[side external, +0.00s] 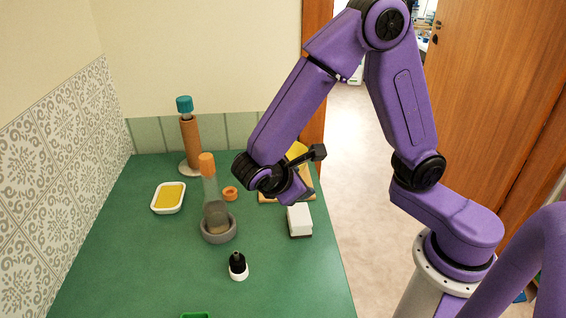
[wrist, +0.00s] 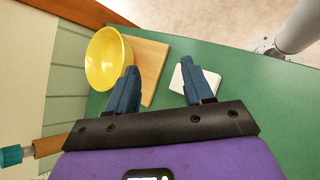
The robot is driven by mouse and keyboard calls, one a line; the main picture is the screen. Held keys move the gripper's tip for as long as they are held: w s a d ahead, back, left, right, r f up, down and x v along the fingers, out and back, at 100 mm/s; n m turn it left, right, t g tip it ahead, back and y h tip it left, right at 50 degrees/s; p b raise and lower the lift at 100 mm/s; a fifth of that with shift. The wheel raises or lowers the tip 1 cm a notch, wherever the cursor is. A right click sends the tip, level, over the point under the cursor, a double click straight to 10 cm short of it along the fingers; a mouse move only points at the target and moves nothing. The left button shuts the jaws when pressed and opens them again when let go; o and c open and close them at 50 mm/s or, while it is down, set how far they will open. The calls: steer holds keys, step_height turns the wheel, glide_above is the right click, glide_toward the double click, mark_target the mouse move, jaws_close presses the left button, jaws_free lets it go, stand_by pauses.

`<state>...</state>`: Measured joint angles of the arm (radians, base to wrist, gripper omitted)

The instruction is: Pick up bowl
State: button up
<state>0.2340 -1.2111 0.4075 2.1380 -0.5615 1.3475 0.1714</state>
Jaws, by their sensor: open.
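A yellow bowl (wrist: 103,60) shows in the wrist view, standing upright and empty on a wooden board (wrist: 148,66). In the side view only a small part of the bowl (side external: 297,150) shows, because my arm hides most of it. My gripper (wrist: 158,84) is open, with its two blue fingers apart and nothing held between them. The left finger overlaps the bowl's lower right edge in the picture; I cannot tell whether it touches. In the side view my wrist is in front of the board, and my fingers are hard to make out.
A white block (side external: 299,220) stands near the counter's right edge. A bottle with an orange cap (side external: 207,166) stands in a grey ring (side external: 218,234). A teal-capped bottle (side external: 187,130), a white dish (side external: 168,197) and a small black-topped bottle (side external: 238,266) stand on the green counter (side external: 130,268).

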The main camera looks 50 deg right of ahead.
steer(key=w+a+f+t+h, duration=0.2)
steer(key=w+a+h, duration=0.15)
steer(key=w, duration=0.25)
steer(key=shift+n+h, duration=0.25)
steer(key=shift+n, duration=0.05)
steer(key=x, duration=1.2)
steer(key=shift+s+d+r, duration=0.15)
steer(key=shift+s+d, duration=0.2)
steer(key=shift+d, duration=0.2)
steer(key=shift+x, duration=2.7)
steer(key=shift+s, duration=0.2)
jaws_close()
